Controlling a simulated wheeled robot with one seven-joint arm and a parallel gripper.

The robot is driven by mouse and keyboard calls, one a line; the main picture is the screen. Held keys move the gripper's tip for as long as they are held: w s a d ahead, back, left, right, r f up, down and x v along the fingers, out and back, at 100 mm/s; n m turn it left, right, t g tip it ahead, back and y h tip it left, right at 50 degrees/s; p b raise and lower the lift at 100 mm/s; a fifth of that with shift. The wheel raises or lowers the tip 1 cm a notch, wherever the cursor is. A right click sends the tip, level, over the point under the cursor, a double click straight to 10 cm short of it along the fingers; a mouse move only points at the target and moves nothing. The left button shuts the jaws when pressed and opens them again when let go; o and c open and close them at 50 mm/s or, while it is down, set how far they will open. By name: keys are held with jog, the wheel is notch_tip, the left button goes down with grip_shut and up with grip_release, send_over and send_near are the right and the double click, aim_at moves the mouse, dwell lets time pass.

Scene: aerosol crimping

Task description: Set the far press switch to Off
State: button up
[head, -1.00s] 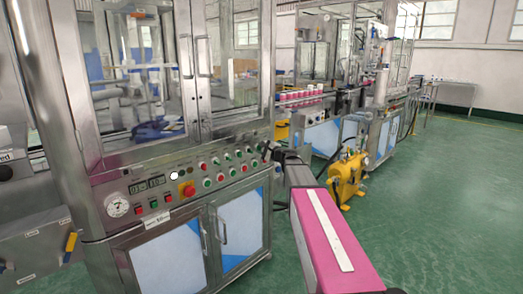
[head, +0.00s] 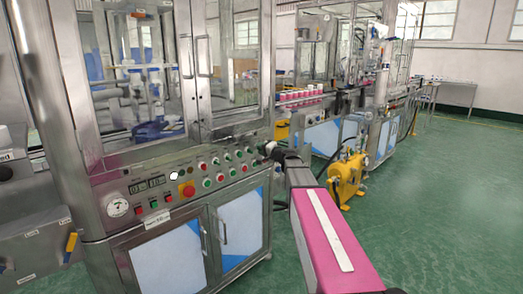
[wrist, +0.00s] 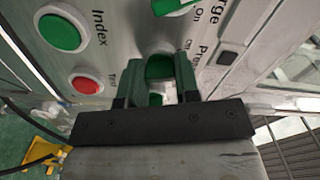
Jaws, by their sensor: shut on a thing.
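The near machine's control panel (head: 165,190) carries a row of buttons and knobs. My gripper (head: 270,149) is at the panel's right end in the head view, where it hides what it holds. In the wrist view my gripper (wrist: 155,80) has its two fingers on either side of a green switch knob (wrist: 160,67), shut on it. A partly hidden label beginning "Pre" is beside this knob, with small lettering close by. The knob's exact setting cannot be told. Another green knob (wrist: 172,6) is at the top edge, by a label ending "rge".
A green button (wrist: 60,32) and a red button (wrist: 86,84), by an "Index" label, are left of my fingers. A yellow pump (head: 346,177) stands on the floor beyond my arm. The green floor at right is free.

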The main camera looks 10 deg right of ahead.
jog(key=shift+n, duration=1.1)
jog(key=o, duration=0.9)
jog(key=v, duration=1.1)
jog(key=shift+a, duration=0.1)
